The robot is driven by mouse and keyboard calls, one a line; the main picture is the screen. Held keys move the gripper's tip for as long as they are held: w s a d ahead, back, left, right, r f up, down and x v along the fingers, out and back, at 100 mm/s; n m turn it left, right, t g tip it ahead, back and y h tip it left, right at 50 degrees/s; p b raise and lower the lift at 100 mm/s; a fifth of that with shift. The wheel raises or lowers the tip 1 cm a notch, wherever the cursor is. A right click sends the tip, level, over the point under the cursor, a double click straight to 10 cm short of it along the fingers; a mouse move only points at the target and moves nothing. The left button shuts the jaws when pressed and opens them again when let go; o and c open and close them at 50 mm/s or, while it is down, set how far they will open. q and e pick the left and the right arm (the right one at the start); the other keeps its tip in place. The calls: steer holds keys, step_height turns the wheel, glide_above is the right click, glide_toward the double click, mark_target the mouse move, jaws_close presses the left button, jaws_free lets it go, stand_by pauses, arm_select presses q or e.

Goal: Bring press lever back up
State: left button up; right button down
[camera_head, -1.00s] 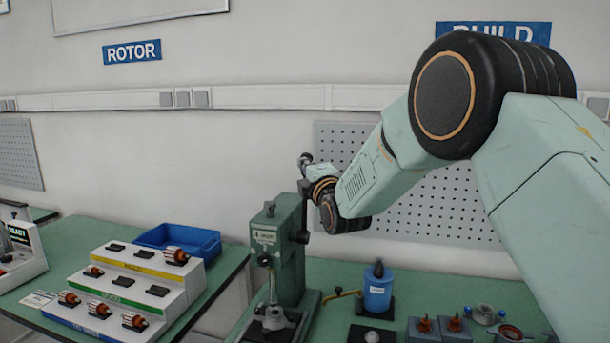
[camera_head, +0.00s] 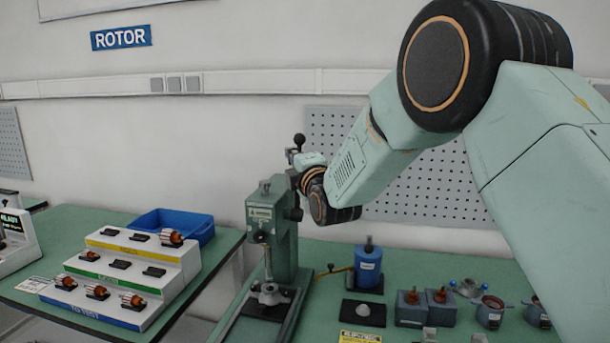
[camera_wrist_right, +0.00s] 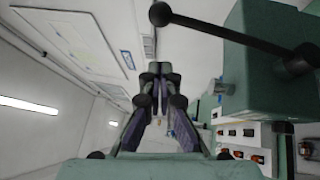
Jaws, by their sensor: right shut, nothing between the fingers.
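The green press (camera_head: 268,235) stands on the table in the middle of the head view. Its dark lever is raised, with the round black knob (camera_head: 299,139) above the press head. In the right wrist view the lever rod (camera_wrist_right: 225,33) runs from its pivot on the green press head to the knob at the top. My right gripper (camera_wrist_right: 158,80) is shut and empty. It points past the press head, and the knob appears apart from its fingertips. In the head view my right wrist is beside the lever and hides part of it. My left gripper is not in view.
A blue canister (camera_head: 368,268) and several small parts stand right of the press. A stepped rotor rack (camera_head: 155,262) and a blue bin (camera_head: 203,233) are on the left table. A pegboard wall panel (camera_head: 410,180) is behind my arm.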

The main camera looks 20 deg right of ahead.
steer(key=s+f+b, duration=0.1)
steer(key=s, duration=0.7)
steer(key=shift+d, duration=0.25)
steer(key=s+f+m+g+b, duration=0.1)
steer(key=s+f+m+g, duration=0.3)
steer(key=f, duration=0.7)
steer(key=s+f+m+g+b, duration=0.2)
steer(key=s+f+m, duration=0.35)
steer(key=f, duration=0.55)
steer(key=s+f+m+g+b, duration=0.1)
steer(key=s+f+m+g, duration=0.4)
steer(key=f, duration=0.7)
steer(key=s+f+m+g+b, duration=0.2)
steer(key=s+f+g+b, duration=0.2)
steer(key=s+f, duration=0.9)
steer(key=s+f+m+g+b, duration=0.3)
steer(key=s+f, duration=1.1)
steer(key=s, duration=0.6)
steer(key=shift+s+a+g+b, duration=0.2)
steer(key=shift+g+b, duration=0.3)
steer(key=shift+g, duration=0.3)
